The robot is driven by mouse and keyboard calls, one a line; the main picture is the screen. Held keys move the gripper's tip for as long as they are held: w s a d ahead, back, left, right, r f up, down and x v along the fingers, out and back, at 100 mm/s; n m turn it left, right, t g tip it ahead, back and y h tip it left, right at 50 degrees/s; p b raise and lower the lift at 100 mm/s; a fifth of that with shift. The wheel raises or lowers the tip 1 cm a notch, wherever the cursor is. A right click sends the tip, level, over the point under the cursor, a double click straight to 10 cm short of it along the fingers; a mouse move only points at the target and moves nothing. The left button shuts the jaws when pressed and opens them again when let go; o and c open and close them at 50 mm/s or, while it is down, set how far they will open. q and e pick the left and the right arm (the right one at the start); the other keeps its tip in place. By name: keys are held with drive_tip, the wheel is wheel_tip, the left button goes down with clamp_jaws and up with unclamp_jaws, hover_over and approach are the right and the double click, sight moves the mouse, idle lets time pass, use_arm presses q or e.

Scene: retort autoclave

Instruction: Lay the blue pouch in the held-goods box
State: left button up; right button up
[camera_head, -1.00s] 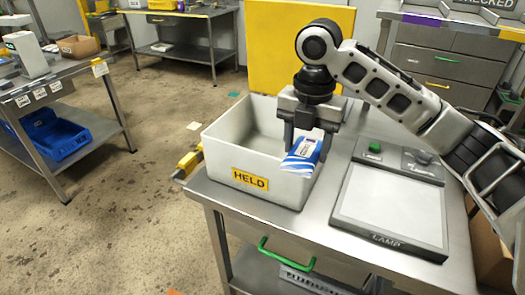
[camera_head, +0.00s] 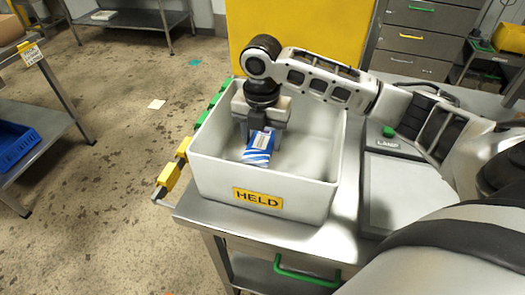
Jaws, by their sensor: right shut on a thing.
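The blue and white pouch (camera_head: 258,150) is inside the walls of the white box marked HELD (camera_head: 209,175), tilted, toward its left half. My right gripper (camera_head: 260,132) points down into the box and is shut on the pouch's upper end. The pouch's lower end is close to the box floor; I cannot tell whether it touches. My left gripper is not in view.
The box stands on a steel table (camera_head: 190,208) at its left front corner. A lamp panel (camera_head: 395,190) lies right of the box, partly hidden by my arm. A yellow panel (camera_head: 300,35) stands behind. Yellow and green handles (camera_head: 170,177) line the table's left edge.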

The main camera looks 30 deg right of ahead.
sight(261, 152)
drive_tip(key=shift+w+f, duration=0.1)
drive_tip(key=shift+f, duration=2.35)
drive_tip(key=shift+f, duration=0.1)
drive_tip(key=o, duration=1)
wheel_tip(261, 152, up, 12)
drive_tip(key=shift+r, duration=0.15)
